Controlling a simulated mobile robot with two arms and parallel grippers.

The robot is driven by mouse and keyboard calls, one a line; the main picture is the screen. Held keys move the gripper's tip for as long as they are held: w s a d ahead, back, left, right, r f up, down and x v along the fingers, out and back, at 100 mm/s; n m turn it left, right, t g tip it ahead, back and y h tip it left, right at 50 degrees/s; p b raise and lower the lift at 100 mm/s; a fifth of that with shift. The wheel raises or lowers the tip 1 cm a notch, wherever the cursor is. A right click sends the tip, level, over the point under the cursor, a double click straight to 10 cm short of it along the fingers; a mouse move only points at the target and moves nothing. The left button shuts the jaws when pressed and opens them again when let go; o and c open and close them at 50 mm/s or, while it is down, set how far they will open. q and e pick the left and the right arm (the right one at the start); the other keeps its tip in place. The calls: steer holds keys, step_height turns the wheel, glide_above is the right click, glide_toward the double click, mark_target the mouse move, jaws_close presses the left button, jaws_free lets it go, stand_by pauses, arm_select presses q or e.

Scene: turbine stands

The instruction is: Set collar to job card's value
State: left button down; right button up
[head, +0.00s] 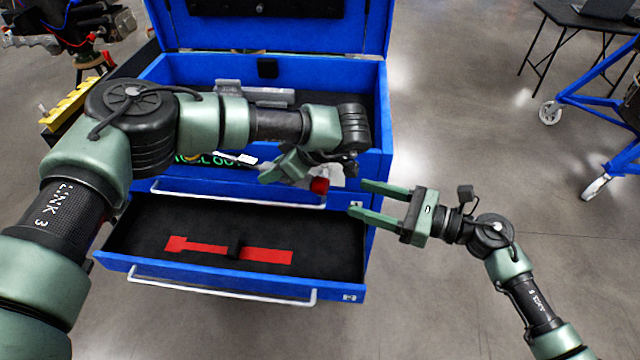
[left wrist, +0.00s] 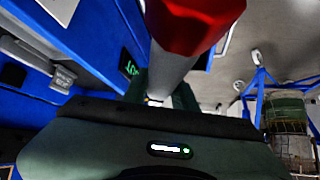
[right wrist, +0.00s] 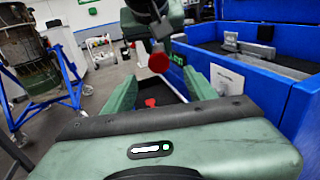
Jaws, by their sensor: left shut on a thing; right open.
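My left gripper (head: 285,167) is shut on a tool with a pale grey shaft and a red end (head: 320,186), in front of the cabinet's right front. In the left wrist view the tool's red end (left wrist: 195,22) is close and large, above the jaws. The right wrist view shows that red end (right wrist: 158,62) as a round face. No collar scale can be read. My right gripper (head: 358,198) is open and empty, just right of the red end and apart from it. A white card with small print (right wrist: 226,78) is on the cabinet; its text is too small to read.
The blue tool cabinet (head: 170,75) has an open lower drawer (head: 130,240) with a red tool-shaped recess (head: 230,250). A grey object (head: 255,94) lies in the top tray. Green display letters are partly hidden by my left arm. Floor right of the cabinet is clear; a blue wheeled stand (head: 590,85) is farther right.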

mark_target(327, 188)
steer(key=shift+x, duration=3.85)
steer(key=shift+s, duration=0.1)
jaws_close()
steer(key=n, duration=0.5)
steer(key=shift+o, duration=0.3)
jaws_free()
